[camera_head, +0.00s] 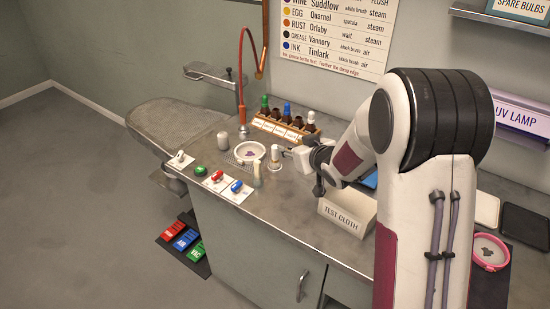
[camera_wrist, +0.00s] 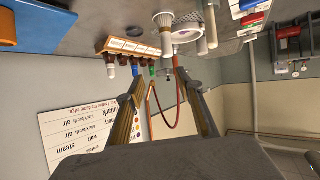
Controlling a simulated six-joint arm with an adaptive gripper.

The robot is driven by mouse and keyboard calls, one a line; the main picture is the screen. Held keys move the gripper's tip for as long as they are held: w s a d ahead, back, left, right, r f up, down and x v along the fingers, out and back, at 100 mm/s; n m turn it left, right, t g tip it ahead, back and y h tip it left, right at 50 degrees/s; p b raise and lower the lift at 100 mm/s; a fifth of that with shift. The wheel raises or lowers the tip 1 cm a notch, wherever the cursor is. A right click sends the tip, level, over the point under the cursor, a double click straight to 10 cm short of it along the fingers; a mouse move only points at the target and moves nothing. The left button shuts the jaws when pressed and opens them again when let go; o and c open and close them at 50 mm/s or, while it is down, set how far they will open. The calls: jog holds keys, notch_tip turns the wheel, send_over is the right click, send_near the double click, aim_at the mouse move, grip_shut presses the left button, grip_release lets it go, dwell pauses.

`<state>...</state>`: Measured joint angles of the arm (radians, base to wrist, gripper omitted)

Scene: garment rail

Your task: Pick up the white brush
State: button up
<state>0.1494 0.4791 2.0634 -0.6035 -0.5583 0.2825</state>
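No bristles show clearly, so I cannot say for certain which item is the white brush. A pale upright handle (camera_head: 257,172) stands at the counter's front by the round dish (camera_head: 249,152); pale handles also show in the wrist view (camera_wrist: 202,45).
A wooden rack (camera_head: 284,127) of several dropper bottles stands behind the dish. A red hose (camera_head: 241,75) hangs at the back. The test cloth box (camera_head: 346,212) is right of the gripper. Green, red and blue items (camera_head: 217,177) line the front left edge.

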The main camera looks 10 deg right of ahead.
aim_at(277, 154)
jog(key=f, duration=0.1)
jog(key=w+a+f+y, duration=0.1)
jog(key=f, duration=0.1)
jog(key=w+a+f+y, duration=0.1)
jog(key=f, duration=0.1)
jog(key=shift+w+f+n, duration=0.1)
jog(key=shift+w+n, duration=0.05)
jog(key=shift+n, duration=0.15)
jog(key=shift+w, duration=0.1)
jog(key=shift+x, duration=1.25)
jog(key=shift+w+a+f, duration=0.1)
jog(key=shift+w+f, duration=0.9)
jog(key=shift+w, duration=0.3)
jog(key=shift+x, duration=1.05)
jog(key=shift+r, duration=0.1)
